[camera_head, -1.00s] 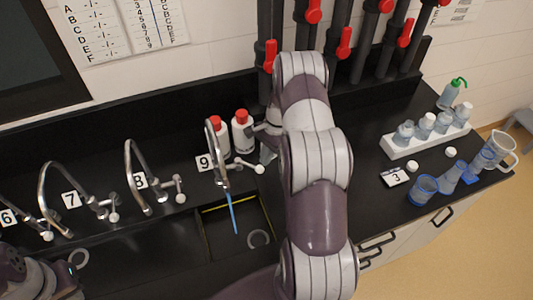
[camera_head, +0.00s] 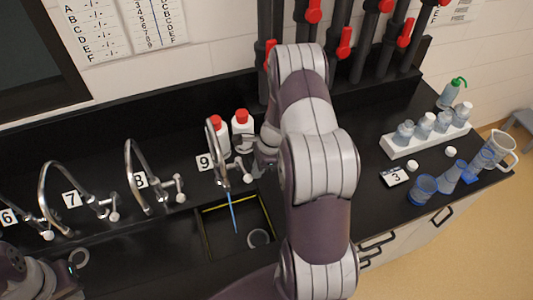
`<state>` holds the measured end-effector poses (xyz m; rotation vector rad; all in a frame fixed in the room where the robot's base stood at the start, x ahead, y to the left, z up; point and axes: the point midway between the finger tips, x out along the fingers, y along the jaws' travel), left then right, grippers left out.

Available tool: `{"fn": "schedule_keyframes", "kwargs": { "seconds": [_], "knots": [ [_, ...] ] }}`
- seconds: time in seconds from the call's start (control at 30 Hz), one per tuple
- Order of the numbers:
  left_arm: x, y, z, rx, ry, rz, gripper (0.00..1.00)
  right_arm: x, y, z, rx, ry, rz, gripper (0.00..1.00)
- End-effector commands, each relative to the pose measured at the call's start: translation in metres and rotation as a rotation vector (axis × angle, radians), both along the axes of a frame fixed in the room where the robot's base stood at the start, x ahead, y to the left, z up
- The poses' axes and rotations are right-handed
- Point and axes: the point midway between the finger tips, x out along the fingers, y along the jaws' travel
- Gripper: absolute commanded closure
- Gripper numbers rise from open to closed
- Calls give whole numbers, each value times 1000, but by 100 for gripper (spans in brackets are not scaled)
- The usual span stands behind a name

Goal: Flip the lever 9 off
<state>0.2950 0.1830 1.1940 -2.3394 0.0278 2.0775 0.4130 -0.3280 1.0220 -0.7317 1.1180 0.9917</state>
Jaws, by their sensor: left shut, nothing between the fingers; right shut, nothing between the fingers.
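Tap 9 is a curved silver tap (camera_head: 214,140) behind the sink, beside its number 9 label (camera_head: 204,162). A thin blue stream (camera_head: 232,212) runs from its spout. Its lever with a pale round knob (camera_head: 248,178) sits low on the tap's right side, partly covered by my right gripper. My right gripper (camera_head: 259,158) is shut and empty, close beside the lever; I cannot tell whether they touch. My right arm hides part of it. Part of my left arm shows at the bottom left, and its fingertips are not visible.
Taps 8 (camera_head: 135,175), 7 (camera_head: 55,190) and 6 stand to the left. Two white bottles with red caps (camera_head: 242,130) stand close behind tap 9. A white rack of bottles (camera_head: 427,140) and blue beakers (camera_head: 423,190) are on the right. The sink (camera_head: 208,235) lies below tap 9.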

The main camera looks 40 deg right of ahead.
Motion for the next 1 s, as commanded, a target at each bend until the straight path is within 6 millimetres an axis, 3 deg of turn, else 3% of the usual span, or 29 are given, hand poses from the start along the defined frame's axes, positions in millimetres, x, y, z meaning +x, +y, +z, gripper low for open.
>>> {"fn": "schedule_keyframes", "kwargs": {
  "seconds": [0.83, 1.0],
  "knots": [
    [0, 0, -1, 0, 0, 0, 100, -1, 9, 0, 1, 0, 4, 100],
    [0, 0, 9, 0, 0, 0, 100, -1, 9, 11, 0, 0, 5, 100]
  ]
}}
